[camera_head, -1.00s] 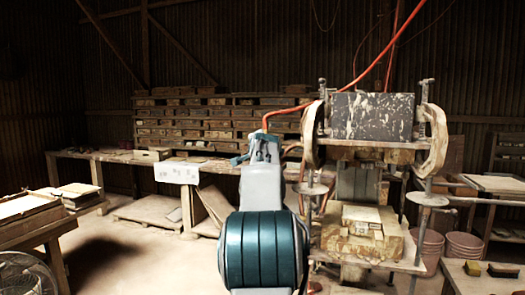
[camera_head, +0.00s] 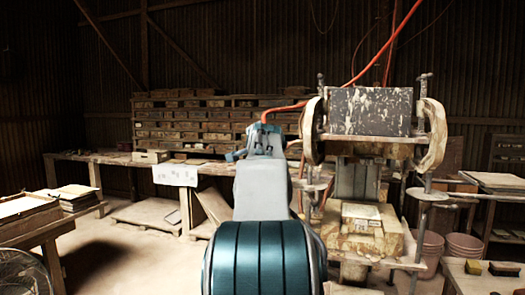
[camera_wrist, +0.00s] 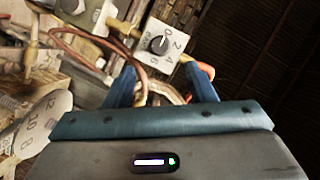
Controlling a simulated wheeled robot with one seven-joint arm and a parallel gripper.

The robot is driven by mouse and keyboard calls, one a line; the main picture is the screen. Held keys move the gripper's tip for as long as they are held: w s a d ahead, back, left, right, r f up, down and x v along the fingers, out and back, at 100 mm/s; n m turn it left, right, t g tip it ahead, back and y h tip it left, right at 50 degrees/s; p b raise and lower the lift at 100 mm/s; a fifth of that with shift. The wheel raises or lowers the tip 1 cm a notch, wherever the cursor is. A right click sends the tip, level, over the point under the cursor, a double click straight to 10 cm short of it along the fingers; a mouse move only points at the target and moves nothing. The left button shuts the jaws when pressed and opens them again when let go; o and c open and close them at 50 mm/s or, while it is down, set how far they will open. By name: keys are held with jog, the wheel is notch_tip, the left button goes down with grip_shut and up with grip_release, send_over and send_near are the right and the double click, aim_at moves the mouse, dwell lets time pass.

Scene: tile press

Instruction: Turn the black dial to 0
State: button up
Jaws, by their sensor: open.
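The black dial (camera_wrist: 158,44) sits on a pale, tilted plate near the top middle of the wrist view. Numbers 0, 2, 4 and 6 show along its right side. I cannot tell for sure which number its mark points at. My gripper (camera_wrist: 163,86) is open, with its two blue fingers spread and pointing toward the dial's plate. The fingers appear below the dial in the picture, with none around it. In the head view my gripper (camera_head: 261,142) is seen from behind, left of the press, and the dial cannot be made out.
The tile press (camera_head: 369,112) stands just right of my arm. A long workbench (camera_head: 108,157) with stacked shelves runs along the back. In the wrist view, cables (camera_wrist: 125,55) pass near the fingers, and a pale round part marked 8, 10 and 12 (camera_wrist: 38,122) is at left.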

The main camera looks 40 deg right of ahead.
jog(key=shift+b+v, duration=0.5)
jog(key=shift+v, duration=2.4)
